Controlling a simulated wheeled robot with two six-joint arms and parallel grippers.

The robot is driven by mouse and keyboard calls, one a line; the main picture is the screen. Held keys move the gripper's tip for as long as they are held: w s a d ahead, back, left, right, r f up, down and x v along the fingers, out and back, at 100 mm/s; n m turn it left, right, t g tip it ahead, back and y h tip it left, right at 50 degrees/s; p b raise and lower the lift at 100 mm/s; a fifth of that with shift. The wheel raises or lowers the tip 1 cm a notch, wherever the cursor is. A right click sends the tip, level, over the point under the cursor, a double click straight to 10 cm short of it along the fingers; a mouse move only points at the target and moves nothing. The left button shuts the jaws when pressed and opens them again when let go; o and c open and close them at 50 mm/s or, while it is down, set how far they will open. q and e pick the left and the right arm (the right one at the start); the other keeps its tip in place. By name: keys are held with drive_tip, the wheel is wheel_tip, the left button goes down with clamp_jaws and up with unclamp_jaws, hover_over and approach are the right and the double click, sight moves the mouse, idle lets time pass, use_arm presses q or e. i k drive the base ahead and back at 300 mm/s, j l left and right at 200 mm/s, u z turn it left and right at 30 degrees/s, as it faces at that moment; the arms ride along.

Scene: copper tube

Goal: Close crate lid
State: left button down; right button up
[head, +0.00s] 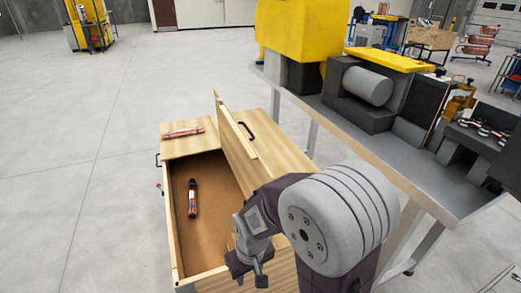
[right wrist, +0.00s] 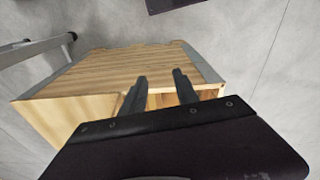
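The wooden crate (head: 173,222) stands on the floor left of the workbench, with its brown interior exposed. Its lid (head: 240,145) is open, tilted up on the right side of the opening, with a dark handle (head: 246,131) on it. A copper tube (head: 192,198) with dark bands lies inside the crate. My right gripper (head: 250,278) is over the near right corner of the crate. In the right wrist view its two fingers (right wrist: 159,84) are apart with nothing between them, against the crate's wood (right wrist: 120,65); contact cannot be told. My left gripper is not in view.
Another copper piece (head: 182,132) lies on the crate's flat far end. A grey workbench (head: 425,190) with a yellow machine (head: 303,25) stands close on the right. The floor (head: 75,190) to the left is clear.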

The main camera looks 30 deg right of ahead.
sight(251, 171)
drive_tip(key=l, duration=0.55)
drive_tip(key=k+l+u, duration=0.1)
drive_tip(key=l, duration=1.05)
drive_tip(key=k+l, duration=0.15)
drive_tip(key=l, duration=0.45)
drive_tip(key=i+u, duration=0.05)
